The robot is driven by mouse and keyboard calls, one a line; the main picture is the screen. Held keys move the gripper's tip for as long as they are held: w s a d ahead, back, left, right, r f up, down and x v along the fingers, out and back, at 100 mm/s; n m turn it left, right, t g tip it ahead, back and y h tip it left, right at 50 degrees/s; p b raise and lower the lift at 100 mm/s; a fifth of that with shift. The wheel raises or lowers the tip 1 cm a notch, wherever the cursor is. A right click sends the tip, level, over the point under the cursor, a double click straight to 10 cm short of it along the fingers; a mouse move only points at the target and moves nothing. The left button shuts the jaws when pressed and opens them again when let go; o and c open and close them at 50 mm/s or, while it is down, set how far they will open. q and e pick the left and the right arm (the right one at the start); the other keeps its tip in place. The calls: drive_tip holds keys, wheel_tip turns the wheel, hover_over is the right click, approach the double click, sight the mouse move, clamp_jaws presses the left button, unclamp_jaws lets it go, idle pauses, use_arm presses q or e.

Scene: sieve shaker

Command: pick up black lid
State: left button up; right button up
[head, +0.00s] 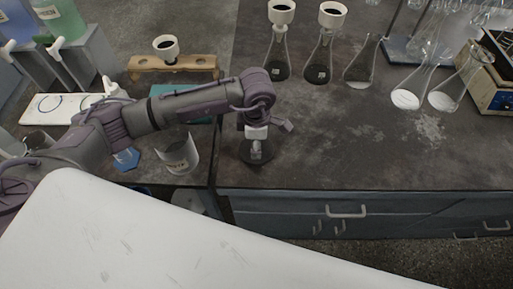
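A round black disc, apparently the black lid (246,157), lies on the dark worktop near its front edge, left of the middle in the head view. My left arm comes in from the left, and my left gripper (257,146) points down over the lid. The gripper hides the lid's middle. I cannot tell whether the fingers touch the lid or whether they are open or shut. My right gripper is not in view.
Behind are a wooden rack (172,65), conical flasks (321,62) with white-topped funnels, and more flasks (412,90) with white contents. The worktop right of the lid is clear. Drawers (345,212) are below the front edge.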

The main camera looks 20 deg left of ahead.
use_arm(q)
clamp_jaws()
drive_tip(key=shift+r, duration=0.1)
